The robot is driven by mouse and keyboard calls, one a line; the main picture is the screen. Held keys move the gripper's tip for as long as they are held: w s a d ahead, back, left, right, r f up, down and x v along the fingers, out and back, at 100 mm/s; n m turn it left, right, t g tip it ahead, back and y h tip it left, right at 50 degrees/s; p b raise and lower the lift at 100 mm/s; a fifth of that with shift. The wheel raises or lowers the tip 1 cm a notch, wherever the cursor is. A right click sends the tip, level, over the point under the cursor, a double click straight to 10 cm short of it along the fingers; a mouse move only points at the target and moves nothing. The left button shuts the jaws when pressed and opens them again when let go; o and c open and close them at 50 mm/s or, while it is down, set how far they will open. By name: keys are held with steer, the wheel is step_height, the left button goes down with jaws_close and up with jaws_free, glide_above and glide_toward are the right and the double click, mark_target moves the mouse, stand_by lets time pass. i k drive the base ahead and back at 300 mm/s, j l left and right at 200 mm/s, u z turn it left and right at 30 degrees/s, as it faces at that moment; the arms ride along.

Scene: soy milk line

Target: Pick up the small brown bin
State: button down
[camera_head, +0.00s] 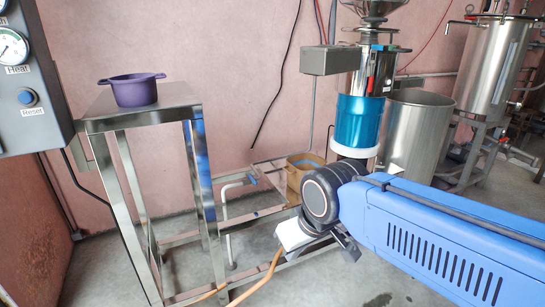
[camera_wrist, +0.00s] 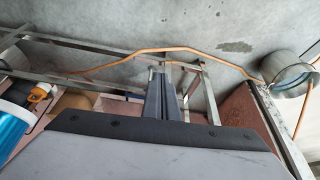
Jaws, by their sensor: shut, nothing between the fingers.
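The small brown bin (camera_head: 296,174) is in the head view, low down behind the steel frame and left of the blue-banded machine. In the wrist view, a tan-brown shape at the left (camera_wrist: 72,103) looks like the bin, mostly hidden behind the wrist housing. My gripper (camera_wrist: 163,92) has its two dark fingers together with nothing between them. It is apart from the bin, on the nearer side in the head view.
A steel stand (camera_head: 187,97) holds a purple pot (camera_head: 135,89) at left. A low steel frame (camera_head: 255,205) with a tap stands before the bin. A blue-banded machine (camera_head: 358,120) and a large steel drum (camera_head: 417,130) stand at right. An orange hose (camera_wrist: 150,51) crosses the floor.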

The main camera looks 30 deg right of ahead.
mark_target(297, 165)
steer(key=i+l+z, duration=0.1)
steer(key=l+z, duration=0.25)
steer(key=l, duration=0.15)
steer(key=i+l+z, duration=0.1)
steer(key=l+z, duration=0.3)
